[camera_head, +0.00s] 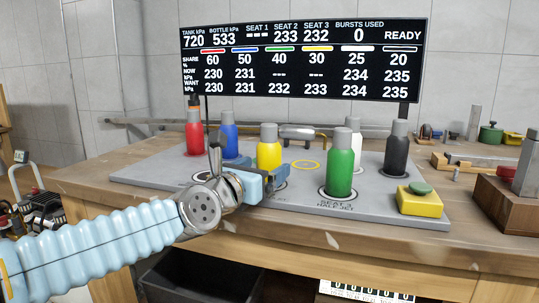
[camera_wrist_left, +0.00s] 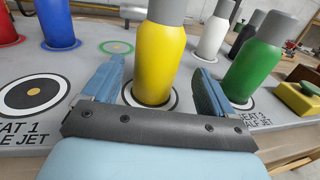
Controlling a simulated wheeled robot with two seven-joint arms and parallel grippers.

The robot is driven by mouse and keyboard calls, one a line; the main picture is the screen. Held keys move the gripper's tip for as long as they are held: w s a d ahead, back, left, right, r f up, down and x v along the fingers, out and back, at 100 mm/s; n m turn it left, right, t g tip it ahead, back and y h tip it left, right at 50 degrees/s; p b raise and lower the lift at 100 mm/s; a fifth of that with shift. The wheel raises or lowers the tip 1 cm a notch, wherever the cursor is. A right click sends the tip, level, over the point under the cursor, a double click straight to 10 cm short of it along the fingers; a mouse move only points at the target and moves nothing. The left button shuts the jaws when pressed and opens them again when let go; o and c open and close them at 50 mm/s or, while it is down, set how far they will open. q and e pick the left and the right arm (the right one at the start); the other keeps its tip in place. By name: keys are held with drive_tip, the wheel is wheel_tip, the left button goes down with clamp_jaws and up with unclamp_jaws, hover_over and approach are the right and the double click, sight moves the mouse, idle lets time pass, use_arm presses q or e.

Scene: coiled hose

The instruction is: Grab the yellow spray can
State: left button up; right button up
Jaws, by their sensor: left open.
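The yellow spray can (camera_head: 269,154) with a grey cap stands upright on a ringed seat of the grey board (camera_head: 370,208). It also shows large in the left wrist view (camera_wrist_left: 160,62). My left gripper (camera_head: 275,178) is open at the can, low down near the board. In the left wrist view its two blue fingers (camera_wrist_left: 158,88) stand on either side of the can's lower body, with gaps visible. The fingers partly hide the can's base in the head view.
A green can (camera_head: 340,167) stands close on the right, on seat 3. Red (camera_head: 194,135), blue (camera_head: 228,135), white (camera_head: 354,134) and black (camera_head: 396,150) cans stand around. A yellow block with a green button (camera_head: 419,203) is at the front right. A display (camera_head: 305,60) stands behind.

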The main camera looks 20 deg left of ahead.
sight(272, 159)
use_arm(q)
drive_tip(key=p+x, duration=0.2)
drive_tip(key=x, duration=0.3)
drive_tip(key=shift+w+a+r+p, duration=0.15)
drive_tip(key=shift+w+r+p, duration=0.05)
drive_tip(key=shift+p, duration=0.15)
drive_tip(key=shift+w+f, duration=0.15)
drive_tip(key=shift+w, duration=0.05)
drive_tip(key=c, duration=1.2)
